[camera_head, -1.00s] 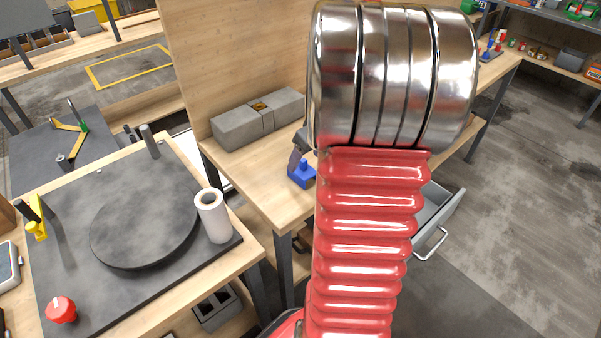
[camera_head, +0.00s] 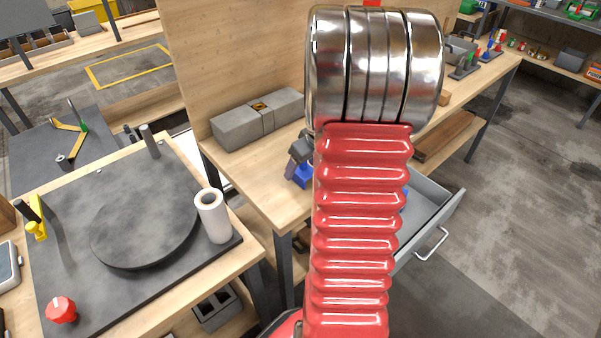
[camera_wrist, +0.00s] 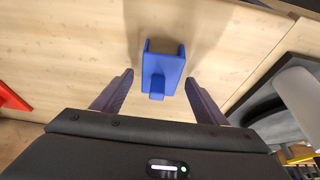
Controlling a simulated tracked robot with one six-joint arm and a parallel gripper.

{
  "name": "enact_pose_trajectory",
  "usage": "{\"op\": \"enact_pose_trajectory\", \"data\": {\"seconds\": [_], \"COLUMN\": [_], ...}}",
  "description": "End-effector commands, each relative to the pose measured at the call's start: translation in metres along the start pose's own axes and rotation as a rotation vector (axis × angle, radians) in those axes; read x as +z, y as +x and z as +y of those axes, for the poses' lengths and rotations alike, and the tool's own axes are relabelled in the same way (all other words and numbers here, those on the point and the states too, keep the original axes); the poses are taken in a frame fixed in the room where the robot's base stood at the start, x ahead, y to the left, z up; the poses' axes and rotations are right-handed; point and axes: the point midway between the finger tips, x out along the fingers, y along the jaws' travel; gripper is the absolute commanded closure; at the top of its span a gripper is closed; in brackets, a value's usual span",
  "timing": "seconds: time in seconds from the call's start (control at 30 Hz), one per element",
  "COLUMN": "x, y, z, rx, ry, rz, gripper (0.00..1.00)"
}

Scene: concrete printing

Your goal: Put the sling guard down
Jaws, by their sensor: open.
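The sling guard, which I take to be the blue channel-shaped piece (camera_wrist: 162,70), rests on the pale wooden bench top in the wrist view. The head view shows it near the bench's front edge (camera_head: 301,178), partly covered by my gripper and arm. My gripper (camera_wrist: 158,82) is open, with its two dark fingers apart on either side of the guard's near end. No contact between fingers and guard shows. In the head view my gripper (camera_head: 299,150) is mostly hidden behind my red arm.
Grey concrete blocks (camera_head: 240,127) stand on the bench against the wooden back panel. An open drawer (camera_head: 426,208) juts out below. The left table carries a round dark plate (camera_head: 145,228) and a white roll (camera_head: 213,217). A red object (camera_wrist: 12,99) lies left in the wrist view.

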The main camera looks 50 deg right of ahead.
Motion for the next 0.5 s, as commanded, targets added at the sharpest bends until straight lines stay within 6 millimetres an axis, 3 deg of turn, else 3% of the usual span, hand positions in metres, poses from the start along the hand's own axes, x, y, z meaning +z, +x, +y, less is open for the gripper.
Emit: {"op": "enact_pose_trajectory", "data": {"seconds": [0.43,0.5], "x": [-0.0001,-0.0001], "y": [-0.0006,-0.0006], "z": [0.0001,0.0002], "rx": [0.000,0.000], "ry": [0.000,0.000], "rz": [0.000,0.000], "gripper": [0.34,0.37]}}
